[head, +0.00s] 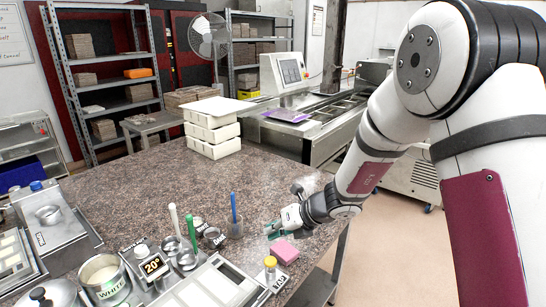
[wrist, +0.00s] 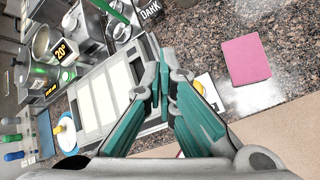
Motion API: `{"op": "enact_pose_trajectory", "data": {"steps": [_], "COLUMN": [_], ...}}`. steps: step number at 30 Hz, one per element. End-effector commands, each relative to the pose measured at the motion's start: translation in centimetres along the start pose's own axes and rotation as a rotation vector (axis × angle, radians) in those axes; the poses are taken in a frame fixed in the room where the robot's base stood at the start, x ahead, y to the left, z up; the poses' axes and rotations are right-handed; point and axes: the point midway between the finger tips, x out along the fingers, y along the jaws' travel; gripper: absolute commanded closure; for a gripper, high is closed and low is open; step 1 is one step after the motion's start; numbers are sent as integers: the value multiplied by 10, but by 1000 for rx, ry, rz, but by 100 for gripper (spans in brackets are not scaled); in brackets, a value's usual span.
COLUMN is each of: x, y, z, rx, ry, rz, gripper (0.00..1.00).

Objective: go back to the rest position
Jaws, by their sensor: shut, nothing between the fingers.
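My gripper (head: 275,231) is over the right front edge of the granite table (head: 150,178) in the head view, at the end of my arm reaching in from the right. In the wrist view my gripper (wrist: 164,98) has its teal fingers together at the tips, with nothing between them. A pink sponge (head: 284,250) lies on the table just below and beside the gripper. The sponge also shows in the wrist view (wrist: 246,60), apart from the fingers.
A blue-handled tool stands in a cup (head: 235,228). White stacked moulds (head: 212,128) stand farther back. The table's middle is clear.

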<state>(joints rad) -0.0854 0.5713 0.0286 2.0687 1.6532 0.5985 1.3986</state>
Motion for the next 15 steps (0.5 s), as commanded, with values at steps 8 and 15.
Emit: {"op": "enact_pose_trajectory", "data": {"steps": [8, 15], "x": [-96, -177], "y": [59, 92], "z": [11, -16], "rx": [-700, -1346], "ry": [30, 122], "rz": [36, 34], "gripper": [100, 100]}}
